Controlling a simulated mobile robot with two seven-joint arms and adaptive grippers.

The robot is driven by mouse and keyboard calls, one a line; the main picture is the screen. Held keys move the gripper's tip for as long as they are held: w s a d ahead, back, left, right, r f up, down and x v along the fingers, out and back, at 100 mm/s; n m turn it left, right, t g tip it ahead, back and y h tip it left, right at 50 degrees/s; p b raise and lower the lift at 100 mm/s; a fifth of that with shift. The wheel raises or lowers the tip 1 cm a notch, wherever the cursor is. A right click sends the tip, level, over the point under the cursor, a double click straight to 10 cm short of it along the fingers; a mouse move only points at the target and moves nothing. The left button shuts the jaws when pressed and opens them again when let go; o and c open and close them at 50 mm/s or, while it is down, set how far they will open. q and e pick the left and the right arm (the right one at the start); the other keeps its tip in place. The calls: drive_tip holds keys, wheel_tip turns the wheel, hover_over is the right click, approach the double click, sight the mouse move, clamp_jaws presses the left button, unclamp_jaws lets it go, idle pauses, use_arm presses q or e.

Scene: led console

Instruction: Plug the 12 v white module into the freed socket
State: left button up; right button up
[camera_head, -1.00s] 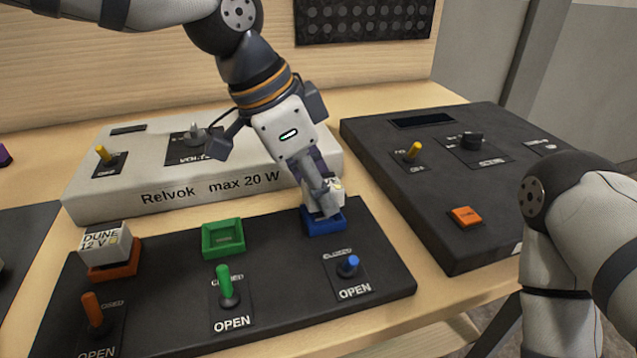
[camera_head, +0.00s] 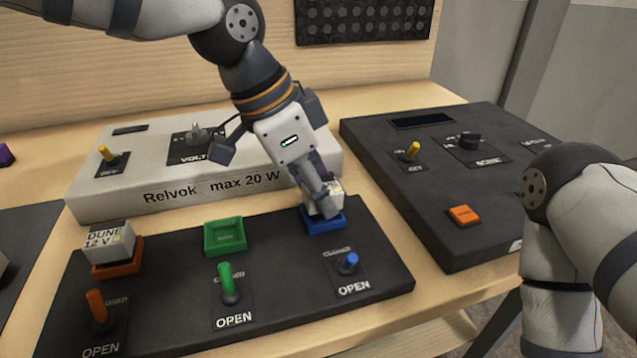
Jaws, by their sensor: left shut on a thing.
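My left gripper (camera_head: 318,205) points down at the blue socket (camera_head: 325,225) and is shut on a white module (camera_head: 329,200). The module is at the blue socket; my fingers hide much of it, so I cannot tell whether it is fully seated or read its label. The green socket (camera_head: 224,236) is empty. Another white module (camera_head: 108,241), marked DUNE 12 V, sits in the orange socket (camera_head: 117,268). My right gripper is out of view; only my right arm shows at the right edge.
Orange, green (camera_head: 228,284) and blue (camera_head: 347,263) levers stand in front of the sockets, with OPEN labels. A white Relvok supply box (camera_head: 150,206) stands behind. A dark console (camera_head: 440,215) with an orange button (camera_head: 464,215) stands at right.

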use_arm(q)
drive_tip(key=shift+s+f, duration=0.15)
drive_tip(key=shift+f, duration=0.6)
idle(0.8)
drive_tip(key=o, duration=1.2)
drive_tip(key=shift+f, duration=0.1)
drive_tip(key=shift+o, duration=0.2)
drive_tip(key=shift+o, duration=0.6)
drive_tip(key=shift+r, duration=0.2)
drive_tip(key=o, duration=0.5)
drive_tip(key=shift+r, duration=0.1)
drive_tip(key=shift+r, duration=3.55)
